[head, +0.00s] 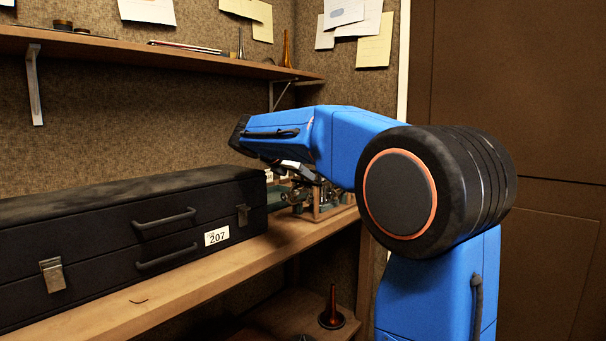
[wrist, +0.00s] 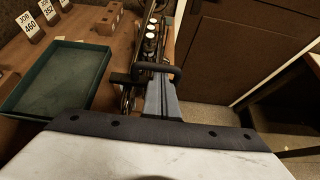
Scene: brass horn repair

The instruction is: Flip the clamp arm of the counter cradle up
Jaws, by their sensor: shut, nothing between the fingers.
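The counter cradle (head: 322,214) is a small wooden frame at the far end of the counter, with metal horn parts (head: 308,194) in it. The instrument's valves with pale round caps (wrist: 152,40) show at the top middle of the wrist view. My gripper (wrist: 161,98) is shut and empty, close over the near end of the instrument. A dark bent bar (wrist: 160,69) crosses just beyond its tip; I cannot tell whether this is the clamp arm or whether they touch. In the head view my arm hides part of the cradle.
A green tray (wrist: 58,82) lies left of the instrument, with job cards (wrist: 28,24) and a wooden block (wrist: 108,18) behind. A black case (head: 130,240) fills the near counter. A shelf (head: 150,48) runs above. Open floor (wrist: 215,112) shows right of the counter.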

